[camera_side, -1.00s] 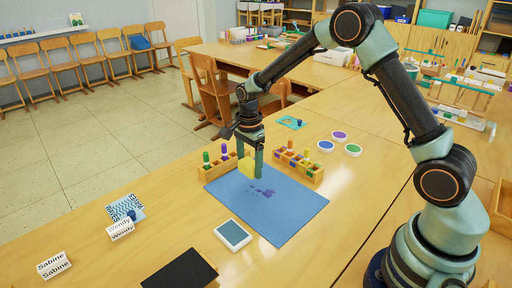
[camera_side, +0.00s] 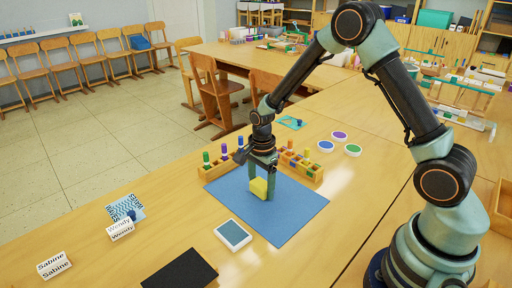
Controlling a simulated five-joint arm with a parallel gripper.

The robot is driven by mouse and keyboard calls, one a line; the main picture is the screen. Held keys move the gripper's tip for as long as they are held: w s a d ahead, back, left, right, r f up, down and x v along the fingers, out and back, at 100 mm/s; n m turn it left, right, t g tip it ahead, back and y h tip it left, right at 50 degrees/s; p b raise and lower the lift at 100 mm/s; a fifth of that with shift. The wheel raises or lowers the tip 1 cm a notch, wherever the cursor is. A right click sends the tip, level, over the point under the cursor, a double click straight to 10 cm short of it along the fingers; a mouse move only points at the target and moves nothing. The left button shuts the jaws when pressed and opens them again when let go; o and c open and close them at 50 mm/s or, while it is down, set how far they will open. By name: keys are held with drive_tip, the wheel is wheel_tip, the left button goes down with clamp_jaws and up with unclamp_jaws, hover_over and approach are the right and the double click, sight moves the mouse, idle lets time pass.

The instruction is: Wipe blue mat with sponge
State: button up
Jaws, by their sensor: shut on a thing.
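The blue mat (camera_side: 292,220) lies flat on the wooden table. My gripper (camera_side: 264,186) is over the middle of the mat, pointing down, with its fingers shut on the yellow sponge (camera_side: 259,188). The sponge is low, at or just above the mat; I cannot tell whether it touches. No dark purple stain shows on the mat now; the gripper and sponge cover part of that area.
Wooden racks with coloured pegs stand at the mat's far edge, left (camera_side: 213,169) and right (camera_side: 301,165). A white-framed pad (camera_side: 233,234) lies by the near-left edge. Round colour pots (camera_side: 353,150) stand at the far right. A black sheet (camera_side: 181,270) lies in front.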

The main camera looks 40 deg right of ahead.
drive_tip(key=shift+s, duration=1.55)
drive_tip(key=w, duration=0.4)
drive_tip(key=shift+w+r, duration=0.15)
drive_tip(key=shift+w, duration=1.8)
drive_tip(key=shift+d, duration=0.55)
drive_tip(key=shift+s, duration=3.9)
drive_tip(key=w, duration=0.3)
drive_tip(key=shift+w, duration=2.45)
wheel_tip(320, 180, up, 8)
